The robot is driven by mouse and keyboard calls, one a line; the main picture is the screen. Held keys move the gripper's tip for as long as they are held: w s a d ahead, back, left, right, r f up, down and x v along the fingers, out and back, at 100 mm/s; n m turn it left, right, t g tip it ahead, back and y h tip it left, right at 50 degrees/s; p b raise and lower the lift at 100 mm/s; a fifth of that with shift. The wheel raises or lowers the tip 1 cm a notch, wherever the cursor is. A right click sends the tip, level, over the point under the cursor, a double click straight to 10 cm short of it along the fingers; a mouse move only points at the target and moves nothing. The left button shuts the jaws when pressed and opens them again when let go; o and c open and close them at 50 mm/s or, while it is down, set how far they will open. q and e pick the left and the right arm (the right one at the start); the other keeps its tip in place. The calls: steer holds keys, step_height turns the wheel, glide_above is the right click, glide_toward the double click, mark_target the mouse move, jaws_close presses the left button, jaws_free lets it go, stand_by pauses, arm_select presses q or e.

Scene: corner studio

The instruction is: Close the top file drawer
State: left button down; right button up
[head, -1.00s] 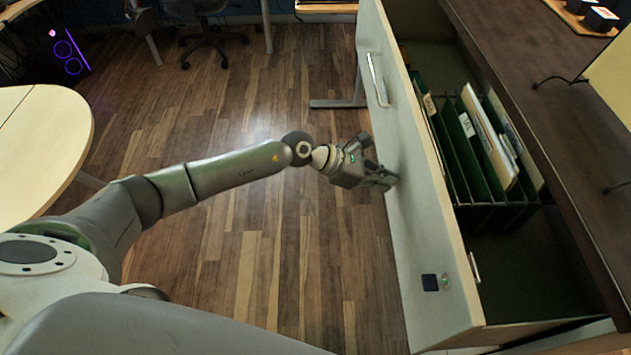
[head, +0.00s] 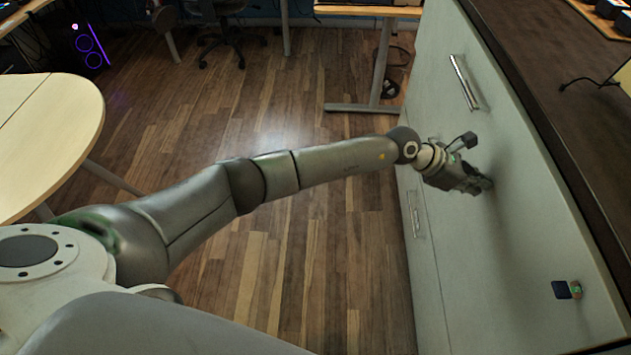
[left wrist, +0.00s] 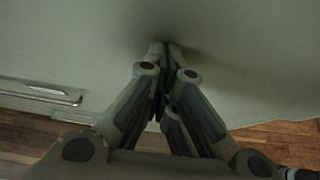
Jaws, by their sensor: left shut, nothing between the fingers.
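The top file drawer (head: 520,215) shows its pale grey front in the head view, flush or nearly flush under the dark cabinet top. No open drawer interior or folders are visible. Its metal handle (head: 464,82) is towards the far end. My left gripper (head: 484,186) is shut and empty, with its fingertips at the drawer front, nearer than the handle. In the left wrist view the shut fingers (left wrist: 166,50) meet the pale front (left wrist: 240,50), and they seem to touch it. My right gripper is not in view.
A lower drawer handle (head: 415,214) shows on the cabinet below. The dark cabinet top (head: 560,95) carries a few items at the far end. A light wood table (head: 45,140) is at the left. The wood floor between is clear.

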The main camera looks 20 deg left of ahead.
arm_select(q)
steer(key=shift+w+d+b, duration=0.25)
steer(key=shift+d, duration=0.35)
steer(key=shift+w+d+b, duration=0.2)
steer(key=shift+w+d, duration=0.05)
steer(key=shift+d, duration=0.3)
steer(key=shift+d+r, duration=0.1)
steer(key=shift+r, duration=0.1)
